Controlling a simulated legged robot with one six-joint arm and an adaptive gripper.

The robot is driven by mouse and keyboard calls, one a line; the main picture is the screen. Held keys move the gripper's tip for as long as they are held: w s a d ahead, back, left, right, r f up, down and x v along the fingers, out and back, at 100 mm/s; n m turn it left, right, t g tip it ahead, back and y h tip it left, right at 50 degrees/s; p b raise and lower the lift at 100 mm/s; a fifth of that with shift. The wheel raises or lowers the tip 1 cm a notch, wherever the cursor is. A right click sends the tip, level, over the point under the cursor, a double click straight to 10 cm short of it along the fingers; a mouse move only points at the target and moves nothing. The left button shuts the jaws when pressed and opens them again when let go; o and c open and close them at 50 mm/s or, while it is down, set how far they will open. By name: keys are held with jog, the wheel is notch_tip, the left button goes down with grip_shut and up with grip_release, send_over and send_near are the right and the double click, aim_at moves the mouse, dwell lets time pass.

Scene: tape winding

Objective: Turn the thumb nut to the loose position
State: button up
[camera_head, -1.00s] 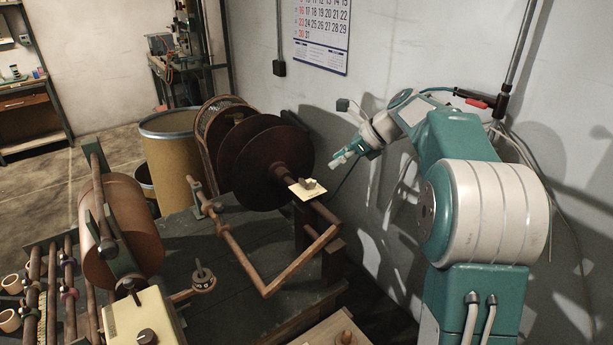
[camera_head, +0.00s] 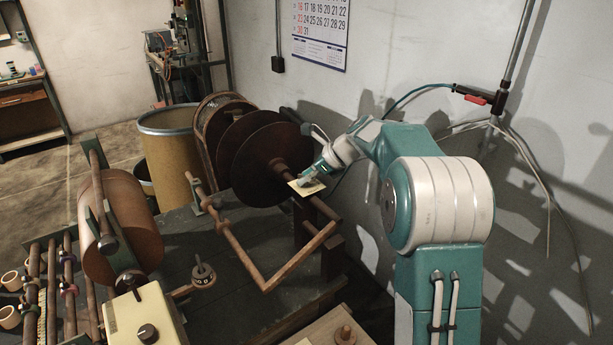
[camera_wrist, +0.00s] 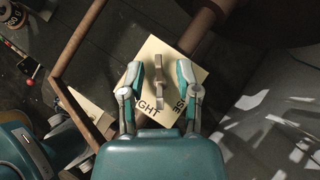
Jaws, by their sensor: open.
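The thumb nut (camera_wrist: 158,80) is a small tan-grey winged piece on a square cream label plate (camera_wrist: 148,50). In the wrist view its wing runs nearly up and down the picture, its lower end near the letters "GHT". Letters ending in "SE" show at the plate's right side; my gripper hides part of the lettering. My gripper (camera_wrist: 160,71) is open, one finger on each side of the nut, with gaps visible. In the head view the plate (camera_head: 316,187) sits on the spindle end, and my gripper (camera_head: 306,178) covers the nut.
A large brown disc (camera_head: 262,158) stands just behind the plate. A bent brown bar (camera_head: 245,260) runs in front, over the dark bench (camera_head: 225,318). The wall with a calendar (camera_head: 320,35) is behind. A cream control box (camera_head: 145,320) sits at front left.

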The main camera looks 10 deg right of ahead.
grip_shut()
jog(key=shift+f+n+g, duration=0.1)
jog(key=shift+n+g, duration=0.2)
jog(key=n+g+y, duration=0.1)
jog(key=n+g, duration=0.1)
jog(key=n, duration=0.1)
jog(key=shift+f+n+g, duration=0.1)
jog(key=shift+n+g, duration=0.2)
jog(key=n+g, duration=0.4)
jog(key=n, duration=0.1)
jog(key=shift+d+n, duration=0.1)
jog(key=shift+n, duration=0.3)
jog(key=shift+n+g, duration=0.3)
jog(key=shift+g, duration=0.1)
grip_release()
jog(key=shift+h, duration=0.3)
jog(key=shift+d, duration=0.2)
